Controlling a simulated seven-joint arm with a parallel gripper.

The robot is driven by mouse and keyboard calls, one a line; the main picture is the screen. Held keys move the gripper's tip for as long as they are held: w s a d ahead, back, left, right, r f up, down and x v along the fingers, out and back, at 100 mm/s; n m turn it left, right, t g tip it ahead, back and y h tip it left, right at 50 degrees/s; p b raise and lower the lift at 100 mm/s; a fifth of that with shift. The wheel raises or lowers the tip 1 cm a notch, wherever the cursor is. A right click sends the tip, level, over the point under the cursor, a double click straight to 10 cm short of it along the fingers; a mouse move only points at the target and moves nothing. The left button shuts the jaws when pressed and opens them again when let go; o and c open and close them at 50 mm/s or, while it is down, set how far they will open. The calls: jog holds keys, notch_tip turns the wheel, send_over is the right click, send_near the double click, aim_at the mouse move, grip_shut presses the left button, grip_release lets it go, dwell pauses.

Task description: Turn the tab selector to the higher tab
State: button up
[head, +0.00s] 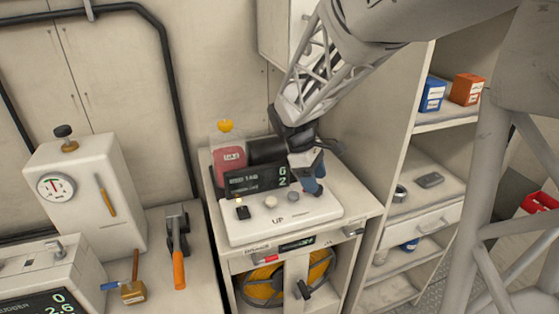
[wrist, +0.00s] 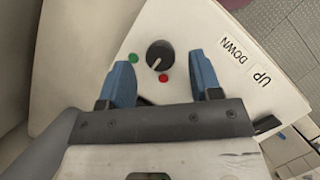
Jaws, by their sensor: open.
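A round black knob (wrist: 160,54) with a white pointer line, likely the tab selector, sits on a white panel (head: 262,228). In the wrist view its pointer points down and left, between a green dot (wrist: 133,58) and a red dot (wrist: 164,78). My gripper (wrist: 162,75) is open, with blue fingers on either side of the knob's near side; I cannot tell if they touch it. In the head view my gripper (head: 306,183) is over the panel's right end and hides the knob. A dark display (head: 262,180) behind the panel shows 6 above 2.
Shelves (head: 447,121) rise at right. An orange-handled tool (head: 178,268) lies on the left counter.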

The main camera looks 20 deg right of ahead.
jog(key=shift+x, duration=1.1)
jog(key=c, duration=0.9)
